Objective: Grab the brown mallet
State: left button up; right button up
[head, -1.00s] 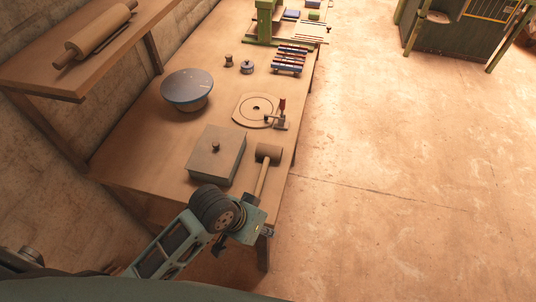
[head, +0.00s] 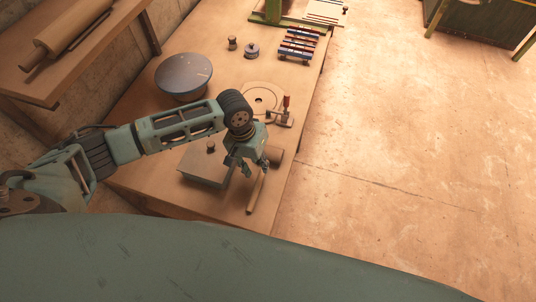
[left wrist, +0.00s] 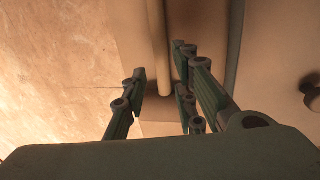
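The brown mallet (head: 257,190) lies on the workbench near its right edge. Its handle points toward me and its head (head: 277,155) is at the far end. My left gripper (head: 254,168) is over the mallet, near where the handle meets the head, and hides part of it. In the left wrist view the fingers of my left gripper (left wrist: 160,68) are spread, with the handle (left wrist: 157,40) showing between them. Nothing is clamped. I cannot tell how far above the handle the fingertips are. My right gripper is not in view.
A flat lidded box (head: 207,168) with a knob stands just left of the mallet. Open floor (head: 400,150) lies to the right.

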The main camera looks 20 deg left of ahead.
aim_at(261, 172)
pick_arm(q)
jog(key=shift+s+d+f, duration=0.1)
jog(key=shift+s+f, duration=0.1)
jog(key=shift+f, duration=0.15)
jog(key=f, duration=0.1)
jog(key=f+p, duration=0.1)
jog(key=f, duration=0.1)
jog(key=w+f, duration=0.1)
jog(key=shift+d+f+p, duration=0.3)
jog(key=shift+p, duration=0.1)
jog(key=shift+f, duration=0.2)
jog(key=shift+s+d, duration=0.1)
jog(key=shift+s, duration=0.1)
jog(key=shift+c, duration=0.2)
jog(key=shift+w, duration=0.1)
grip_shut()
